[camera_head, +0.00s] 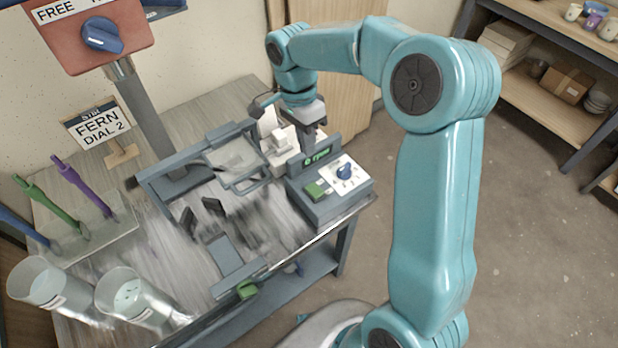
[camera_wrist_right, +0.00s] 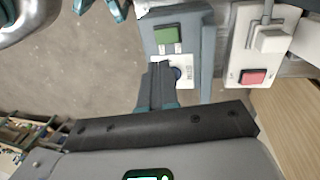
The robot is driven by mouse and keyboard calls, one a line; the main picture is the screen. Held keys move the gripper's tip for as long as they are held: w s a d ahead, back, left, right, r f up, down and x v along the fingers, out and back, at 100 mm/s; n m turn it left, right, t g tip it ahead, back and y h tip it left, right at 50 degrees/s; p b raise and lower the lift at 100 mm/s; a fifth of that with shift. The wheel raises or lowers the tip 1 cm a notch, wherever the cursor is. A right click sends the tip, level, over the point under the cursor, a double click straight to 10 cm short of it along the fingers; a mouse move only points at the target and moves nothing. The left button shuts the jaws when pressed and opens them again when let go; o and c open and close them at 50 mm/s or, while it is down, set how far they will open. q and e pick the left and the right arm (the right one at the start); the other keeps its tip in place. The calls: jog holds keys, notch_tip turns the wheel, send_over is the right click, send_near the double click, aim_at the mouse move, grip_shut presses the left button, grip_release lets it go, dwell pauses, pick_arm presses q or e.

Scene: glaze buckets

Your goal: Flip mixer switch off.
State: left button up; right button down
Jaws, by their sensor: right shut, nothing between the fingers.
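A grey control box (camera_head: 330,190) stands at the table's right front corner, with a green rocker switch (camera_head: 316,188), a blue dial (camera_head: 344,172) on a white plate and a small lit display. A white unit (camera_wrist_right: 247,50) beside the box has a red button (camera_wrist_right: 253,77). No mixer label is readable. My left gripper is not in view.
A grey frame (camera_head: 165,180) stands on the table left of the white unit. Two clear buckets (camera_head: 130,297) stand at the front left, near upright coloured tools (camera_head: 70,200). A red box with a blue knob (camera_head: 103,35) rises on a post. Floor right of the table is clear.

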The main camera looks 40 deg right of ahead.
jog(key=shift+s+d+r, duration=0.2)
jog(key=shift+d+r, duration=0.1)
jog(key=shift+r, duration=0.3)
send_near(317, 192)
jog(key=b+x, duration=0.1)
jog(key=x, duration=0.6)
jog(key=shift+r, duration=0.1)
